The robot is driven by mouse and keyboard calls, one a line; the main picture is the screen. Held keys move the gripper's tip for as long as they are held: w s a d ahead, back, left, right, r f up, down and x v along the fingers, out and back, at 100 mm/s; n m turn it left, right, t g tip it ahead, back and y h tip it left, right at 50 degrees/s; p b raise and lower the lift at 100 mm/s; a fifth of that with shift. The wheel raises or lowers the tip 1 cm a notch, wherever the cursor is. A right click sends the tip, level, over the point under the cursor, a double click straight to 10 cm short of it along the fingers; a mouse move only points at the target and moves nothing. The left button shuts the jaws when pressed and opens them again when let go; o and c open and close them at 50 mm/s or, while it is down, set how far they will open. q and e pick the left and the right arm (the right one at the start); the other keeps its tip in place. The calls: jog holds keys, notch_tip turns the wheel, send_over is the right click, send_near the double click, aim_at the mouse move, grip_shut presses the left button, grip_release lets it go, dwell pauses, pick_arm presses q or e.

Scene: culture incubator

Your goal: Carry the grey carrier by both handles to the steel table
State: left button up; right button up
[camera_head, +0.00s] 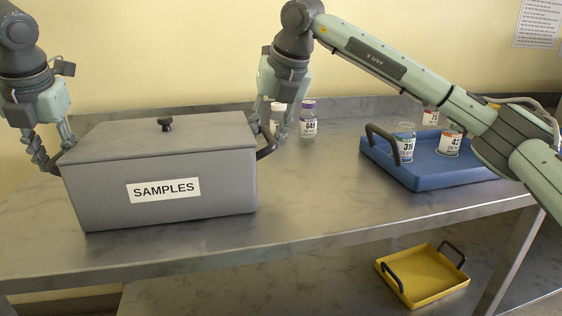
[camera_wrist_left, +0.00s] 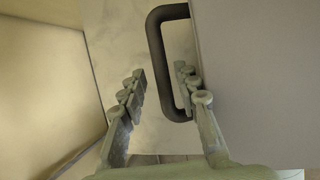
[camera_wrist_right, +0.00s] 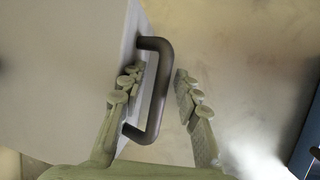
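The grey carrier (camera_head: 110,188), a lidded box with a black knob and a "SAMPLES" label, stands on the steel table (camera_head: 325,205) at the left. My left gripper (camera_head: 52,158) is at its left end. In the left wrist view the open fingers (camera_wrist_left: 162,92) straddle the dark left handle (camera_wrist_left: 164,60), one finger inside the loop, with gaps visible. My right gripper (camera_head: 268,128) is at the right end. In the right wrist view its open fingers (camera_wrist_right: 160,88) straddle the right handle (camera_wrist_right: 158,100), one finger inside the loop near the carrier wall.
A blue tray (camera_head: 415,178) with labelled jars stands on the table at the right. A purple-capped vial (camera_head: 308,120) stands behind my right gripper. A yellow tray (camera_head: 425,280) sits lower down at the right. The tabletop between carrier and blue tray is clear.

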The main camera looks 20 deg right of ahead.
pick_arm(q)
jog(key=shift+d, duration=0.15)
jog(key=v, duration=0.8)
pick_arm(e)
jog(key=v, duration=1.2)
